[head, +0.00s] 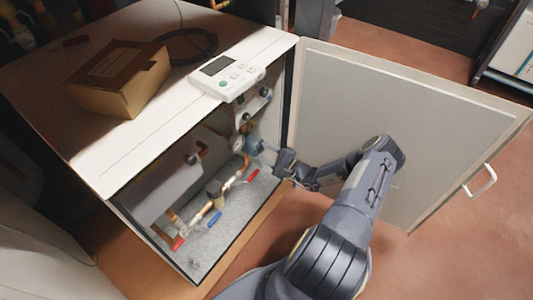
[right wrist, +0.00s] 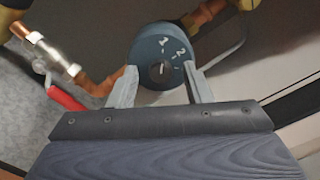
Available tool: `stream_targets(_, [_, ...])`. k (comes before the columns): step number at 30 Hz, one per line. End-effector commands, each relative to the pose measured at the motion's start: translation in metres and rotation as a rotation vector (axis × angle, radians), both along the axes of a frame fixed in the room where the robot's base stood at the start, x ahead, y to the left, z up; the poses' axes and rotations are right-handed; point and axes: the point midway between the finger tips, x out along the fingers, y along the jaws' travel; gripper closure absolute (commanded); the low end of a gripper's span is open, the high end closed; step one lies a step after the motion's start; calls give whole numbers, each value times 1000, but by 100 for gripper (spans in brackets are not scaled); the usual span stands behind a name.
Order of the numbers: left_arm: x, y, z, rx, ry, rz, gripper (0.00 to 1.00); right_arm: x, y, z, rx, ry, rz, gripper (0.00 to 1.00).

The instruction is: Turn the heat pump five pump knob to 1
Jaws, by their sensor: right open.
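The heat pump cabinet (head: 122,165) stands open, with pipes and valves inside. The pump (head: 253,146) is a blue-grey round body deep inside at the right. In the right wrist view, its face (right wrist: 150,48) shows the marks 1 and 2. The small dark knob (right wrist: 161,70) at its centre has a short light pointer line; its exact setting is hard to read. My right gripper (head: 268,151) reaches in at the pump. In the right wrist view, its two fingers (right wrist: 161,84) are apart, one on each side of the pump face. My left gripper is not in view.
The cabinet door (head: 340,110) is swung open to the right, beside my right arm. Red-handled (head: 178,242) and blue-handled valves (head: 211,220) sit on the copper pipes. A cardboard box (head: 122,75) and a white control panel (head: 228,76) are on top.

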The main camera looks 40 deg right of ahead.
Motion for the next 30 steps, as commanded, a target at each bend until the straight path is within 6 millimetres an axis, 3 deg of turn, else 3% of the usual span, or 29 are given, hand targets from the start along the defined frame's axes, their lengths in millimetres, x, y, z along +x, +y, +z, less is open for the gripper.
stream_targets(5, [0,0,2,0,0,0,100,-5,-2,1,0,0,-1,55])
stream_targets(18, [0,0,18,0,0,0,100,-68,-20,1,1,1,-2,55])
stream_targets(30, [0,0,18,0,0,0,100,-75,-22,0,0,0,0,55])
